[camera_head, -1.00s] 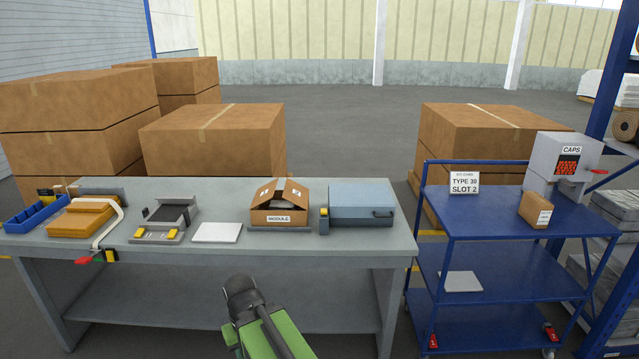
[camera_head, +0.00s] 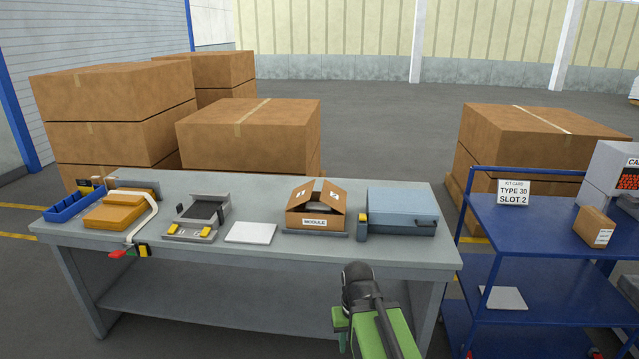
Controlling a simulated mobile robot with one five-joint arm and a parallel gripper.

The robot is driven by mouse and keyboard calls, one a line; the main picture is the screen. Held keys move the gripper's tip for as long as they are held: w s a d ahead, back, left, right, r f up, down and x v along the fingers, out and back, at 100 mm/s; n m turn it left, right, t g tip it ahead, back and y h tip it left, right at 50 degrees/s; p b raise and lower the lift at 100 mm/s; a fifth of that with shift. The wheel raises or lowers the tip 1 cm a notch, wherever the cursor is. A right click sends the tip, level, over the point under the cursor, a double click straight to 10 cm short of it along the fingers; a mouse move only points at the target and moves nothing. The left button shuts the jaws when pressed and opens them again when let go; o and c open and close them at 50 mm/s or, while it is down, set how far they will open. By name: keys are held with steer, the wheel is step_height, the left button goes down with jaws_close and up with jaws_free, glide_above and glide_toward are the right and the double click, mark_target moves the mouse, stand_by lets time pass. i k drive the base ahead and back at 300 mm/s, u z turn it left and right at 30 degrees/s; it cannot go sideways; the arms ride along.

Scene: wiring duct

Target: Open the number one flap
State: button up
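A small open cardboard box labelled MODULE (camera_head: 315,222) stands on the grey workbench, right of the middle. Its top flaps slope up, the left flap (camera_head: 304,190) and the right flap (camera_head: 330,194), with pale marks on them too small to read, so I cannot tell which is number one. My green and black arm (camera_head: 372,310) shows at the bottom, in front of the bench and right of the box, not touching it. My gripper's fingers cannot be made out.
A blue-grey case (camera_head: 402,208) stands close right of the box, with a small dark post with a yellow top (camera_head: 361,226) between. A white pad (camera_head: 251,233) lies left. A blue cart (camera_head: 540,225) stands right of the bench (camera_head: 380,262). Large cartons stand behind.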

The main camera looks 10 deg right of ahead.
mark_target(302, 194)
steer(key=i, duration=0.9)
steer(key=u, duration=5.85)
steer(key=i, duration=0.15)
steer(key=z, duration=2.9)
steer(key=k, duration=1.1)
steer(key=z, duration=0.65)
steer(key=i, duration=1)
steer(key=u, duration=0.1)
